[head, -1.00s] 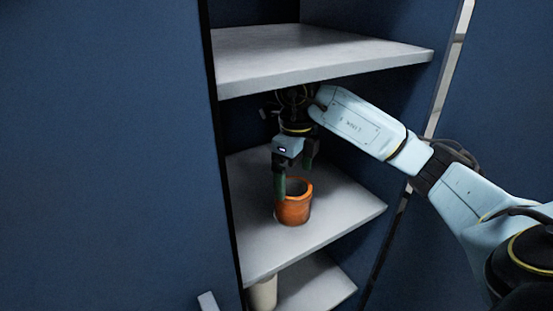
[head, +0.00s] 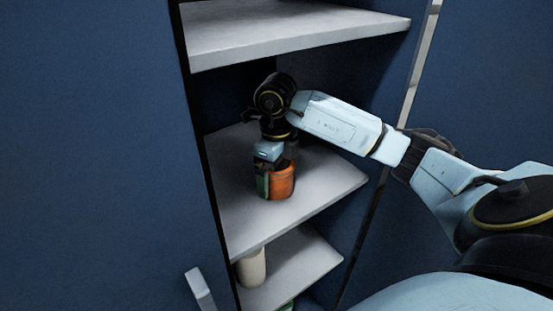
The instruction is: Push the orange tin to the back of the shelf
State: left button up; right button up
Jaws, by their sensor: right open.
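The orange tin (head: 282,181) stands upright on the middle shelf (head: 315,185), somewhat back from its front edge. My right gripper (head: 272,180) points down at the tin, with one green-padded finger along the tin's left side. The gripper covers the tin's rim and upper part. The other finger is hidden, so I cannot see whether it is inside the tin or behind it, or whether the fingers touch it. The jaws are open. My left gripper is not in view.
An upper shelf (head: 300,32) lies above my right arm. A lower shelf (head: 295,268) holds a pale cylinder (head: 252,268) near its left side. Blue cabinet panels stand on both sides. The middle shelf is bare to the right of the tin.

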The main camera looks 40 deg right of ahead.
jog(key=shift+f, duration=0.3)
